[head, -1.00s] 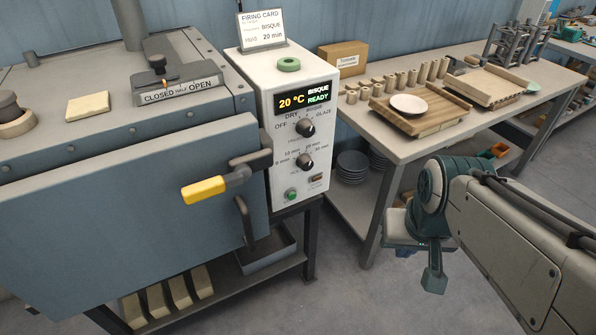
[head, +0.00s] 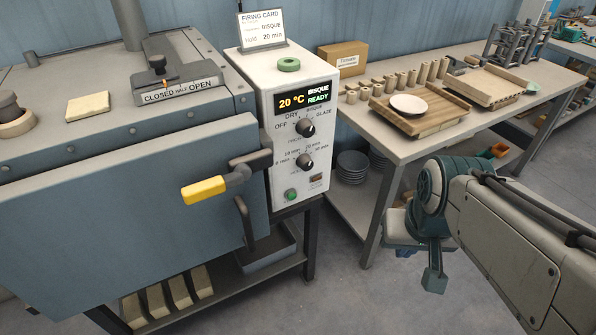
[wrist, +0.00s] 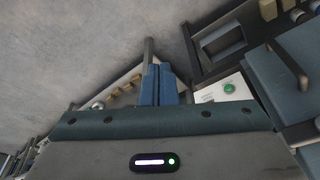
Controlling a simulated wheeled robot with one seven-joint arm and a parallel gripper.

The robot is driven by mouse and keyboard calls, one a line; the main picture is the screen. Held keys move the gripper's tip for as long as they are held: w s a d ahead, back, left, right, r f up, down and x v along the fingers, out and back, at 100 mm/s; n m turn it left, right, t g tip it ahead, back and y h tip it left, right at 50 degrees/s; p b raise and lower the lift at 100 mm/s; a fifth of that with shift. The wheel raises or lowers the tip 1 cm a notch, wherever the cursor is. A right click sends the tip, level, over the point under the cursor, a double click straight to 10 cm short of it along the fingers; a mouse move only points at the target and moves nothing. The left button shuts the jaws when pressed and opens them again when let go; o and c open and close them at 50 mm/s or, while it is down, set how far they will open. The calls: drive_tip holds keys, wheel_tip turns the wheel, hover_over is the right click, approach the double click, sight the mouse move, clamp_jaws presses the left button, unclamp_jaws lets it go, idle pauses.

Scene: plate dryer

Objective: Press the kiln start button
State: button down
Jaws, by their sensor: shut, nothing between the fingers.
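The kiln start button is the green button (head: 291,195) low on the white control box (head: 262,120). It also shows in the wrist view (wrist: 229,88), to the right of the fingers. The display (head: 303,99) reads 20 °C, BISQUE, READY. Two black knobs (head: 305,127) sit between display and button. My gripper (wrist: 158,68) is shut and empty, with its blue fingers together in the wrist view. In the head view my gripper (head: 434,280) hangs at the right, well apart from the box.
The grey kiln (head: 130,190) has a yellow-tipped door handle (head: 204,190) left of the box. A worktable (head: 400,150) with cups, trays and a plate stands behind my arm. A firing card (head: 262,28) stands on the box. Floor between gripper and kiln is clear.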

sight(292, 196)
drive_tip(key=w+d+f+n+h+b, duration=0.3)
drive_tip(key=w+d+f+n+h, duration=0.2)
drive_tip(key=w+f+n+h, duration=0.55)
drive_tip(key=w+a+f+n+t, duration=0.5)
drive_tip(key=w+a+n+t, duration=0.15)
drive_tip(key=n, duration=0.75)
drive_tip(key=w+a+f+n+t+y+b, duration=0.1)
drive_tip(key=w+a+f+n+t+y, duration=0.1)
drive_tip(key=a+f+n+y, duration=0.2)
drive_tip(key=w+a+f+n+t+y+b, duration=0.1)
drive_tip(key=w+a+f+n+t+y, duration=0.1)
drive_tip(key=a+n, duration=0.9)
wheel_tip(292, 196, down, 3)
drive_tip(key=shift+w+a+f+t+y, duration=0.2)
drive_tip(key=shift+t+y, duration=0.35)
drive_tip(key=shift+y, duration=0.6)
drive_tip(key=shift+n, duration=0.25)
drive_tip(key=shift+w, duration=0.15)
drive_tip(key=w+a, duration=0.4)
drive_tip(key=w, duration=0.3)
drive_tip(key=shift+a, duration=0.4)
